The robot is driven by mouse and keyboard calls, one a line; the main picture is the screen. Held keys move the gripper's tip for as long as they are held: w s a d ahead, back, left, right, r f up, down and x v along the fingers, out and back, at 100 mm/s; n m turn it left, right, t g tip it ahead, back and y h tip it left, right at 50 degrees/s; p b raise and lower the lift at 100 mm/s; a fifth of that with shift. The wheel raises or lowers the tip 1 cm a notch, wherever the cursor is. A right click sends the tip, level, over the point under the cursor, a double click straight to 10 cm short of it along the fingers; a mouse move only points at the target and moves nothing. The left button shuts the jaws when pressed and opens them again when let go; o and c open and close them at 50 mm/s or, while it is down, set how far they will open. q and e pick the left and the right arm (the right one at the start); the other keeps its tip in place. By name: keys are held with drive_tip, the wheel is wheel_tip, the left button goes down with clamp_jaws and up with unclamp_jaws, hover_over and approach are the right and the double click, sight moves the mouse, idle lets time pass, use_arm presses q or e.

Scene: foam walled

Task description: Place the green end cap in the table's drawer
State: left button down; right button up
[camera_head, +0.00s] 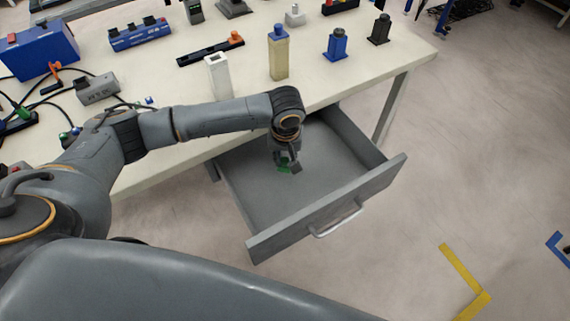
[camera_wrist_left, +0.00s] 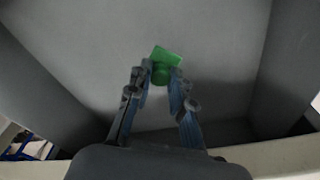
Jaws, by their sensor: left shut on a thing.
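The table's drawer (camera_head: 262,205) is pulled open below the front edge of the table (camera_head: 345,75). My left gripper (camera_head: 287,165) reaches down inside the drawer's outline. It is shut on the green end cap (camera_head: 284,169), which shows only in part in the head view. In the left wrist view the green end cap (camera_wrist_left: 166,56) sits between the fingertips of my left gripper (camera_wrist_left: 160,75), with the grey drawer floor (camera_wrist_left: 215,40) behind it. I cannot tell whether the cap touches the floor. My right gripper is not in view.
The drawer is otherwise empty, with walls around it and a front panel with a handle (camera_head: 336,220).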

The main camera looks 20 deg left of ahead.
sight(285, 161)
use_arm(q)
drive_tip(key=shift+w+f, duration=0.1)
drive_tip(key=shift+f, duration=1.55)
drive_tip(key=c, duration=1.2)
unclamp_jaws()
drive_tip(key=shift+f, duration=0.1)
wheel_tip(285, 161, up, 12)
drive_tip(key=s+p, duration=0.1)
drive_tip(key=shift+s+d, duration=0.15)
drive_tip(key=shift+d, duration=0.2)
